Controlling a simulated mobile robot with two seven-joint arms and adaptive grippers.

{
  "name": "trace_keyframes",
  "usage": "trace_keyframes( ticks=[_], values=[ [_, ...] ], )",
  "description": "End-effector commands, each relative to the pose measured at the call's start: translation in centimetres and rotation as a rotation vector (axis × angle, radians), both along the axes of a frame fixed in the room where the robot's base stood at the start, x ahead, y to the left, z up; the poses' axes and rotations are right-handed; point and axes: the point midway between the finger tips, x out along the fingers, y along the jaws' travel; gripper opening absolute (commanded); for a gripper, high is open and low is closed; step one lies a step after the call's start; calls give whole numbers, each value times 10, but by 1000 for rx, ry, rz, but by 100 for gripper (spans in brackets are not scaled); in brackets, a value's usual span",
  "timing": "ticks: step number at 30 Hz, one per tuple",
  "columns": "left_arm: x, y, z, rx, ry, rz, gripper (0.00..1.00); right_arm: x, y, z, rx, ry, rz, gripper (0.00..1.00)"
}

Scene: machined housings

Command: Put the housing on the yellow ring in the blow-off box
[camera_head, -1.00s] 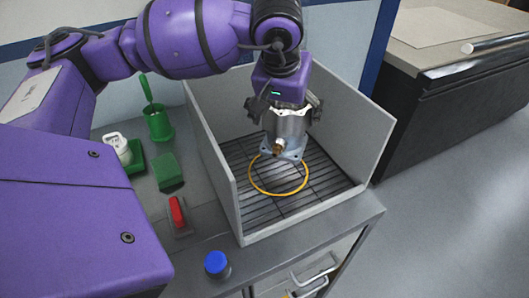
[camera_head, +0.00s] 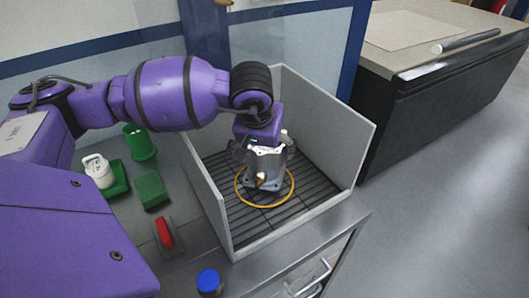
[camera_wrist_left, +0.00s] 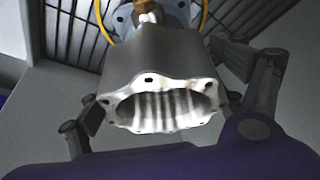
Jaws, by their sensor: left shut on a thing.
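The housing (camera_head: 267,166) is a grey metal body with a wide base flange and a brass fitting near its foot. My left gripper (camera_head: 264,143) is shut on its upper part from above; the housing also shows upright in the left wrist view (camera_wrist_left: 155,62). The yellow ring (camera_head: 262,206) lies on the dark grate inside the grey blow-off box (camera_head: 209,198). The flange appears inside the ring's outline, at or just above the grate; I cannot tell whether it touches. My right gripper is not in view.
Left of the box are a green cup (camera_head: 139,143), a white item (camera_head: 98,171) on a green tray, a green block (camera_head: 151,190) and a red-topped object (camera_head: 164,232). A blue-capped container (camera_head: 209,281) is in front.

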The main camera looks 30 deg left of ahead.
Motion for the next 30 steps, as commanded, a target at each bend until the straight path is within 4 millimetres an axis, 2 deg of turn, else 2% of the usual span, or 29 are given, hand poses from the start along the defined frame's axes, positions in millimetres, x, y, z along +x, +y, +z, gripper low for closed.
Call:
trace_keyframes(
  ticks=[4,12,13,15,26,30],
  values=[
    [1,0,-11,0,-6,-1,26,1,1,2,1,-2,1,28],
    [1,0,-12,0,-6,-1,26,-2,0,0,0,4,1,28],
    [0,0,-15,1,-1,-1,89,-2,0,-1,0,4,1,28],
    [0,0,-14,0,-2,-1,98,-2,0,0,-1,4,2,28],
    [0,0,-14,0,-1,-1,100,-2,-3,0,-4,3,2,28],
    [-2,-1,-7,-1,-2,-2,100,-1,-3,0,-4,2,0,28]
  ],
)
